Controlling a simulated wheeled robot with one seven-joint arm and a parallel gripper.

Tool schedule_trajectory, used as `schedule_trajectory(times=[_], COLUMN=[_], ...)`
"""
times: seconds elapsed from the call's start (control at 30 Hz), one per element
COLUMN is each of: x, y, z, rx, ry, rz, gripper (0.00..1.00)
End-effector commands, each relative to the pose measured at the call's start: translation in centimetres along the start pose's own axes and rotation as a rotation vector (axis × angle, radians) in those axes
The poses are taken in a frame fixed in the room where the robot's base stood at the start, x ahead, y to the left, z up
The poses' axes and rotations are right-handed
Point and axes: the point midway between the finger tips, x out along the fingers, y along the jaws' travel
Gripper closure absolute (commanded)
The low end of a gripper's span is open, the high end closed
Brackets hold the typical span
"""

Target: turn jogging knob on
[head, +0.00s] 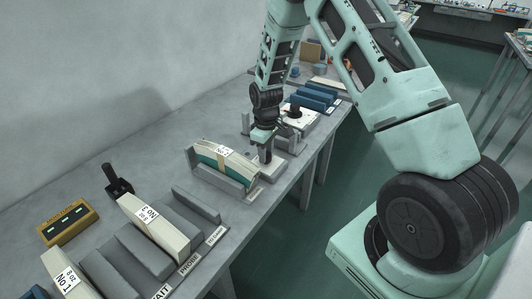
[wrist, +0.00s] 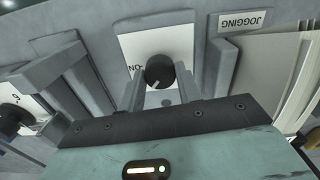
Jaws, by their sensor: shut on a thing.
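The jogging knob (wrist: 158,70) is a round black knob with a light pointer mark, on a white plate (wrist: 158,42) in the wrist view. The letters "ON" show upside down on the plate at the knob's left. In the head view my gripper (head: 265,157) points down at a small grey stand on the bench, and the knob is hidden there.
A holder with a green and cream block (head: 226,164) stands close to the left of my gripper. Another knob (wrist: 12,117) is at the left edge of the wrist view. Grey racks and a yellow box (head: 67,222) are on the near bench (head: 232,226); blue blocks (head: 316,95) are farther back.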

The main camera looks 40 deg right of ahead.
Motion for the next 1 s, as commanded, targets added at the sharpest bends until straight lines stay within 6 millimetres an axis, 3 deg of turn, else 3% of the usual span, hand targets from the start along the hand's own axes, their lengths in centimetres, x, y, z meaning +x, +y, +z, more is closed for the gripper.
schedule_trajectory(times=[0.6, 1.0], x=[-0.11, -0.13], y=[0.05, 0.06], z=[-0.09, -0.09], rx=[0.574, 0.818], ry=[0.003, 0.003], rz=[0.001, 0.001], gripper=[0.89, 0.89])
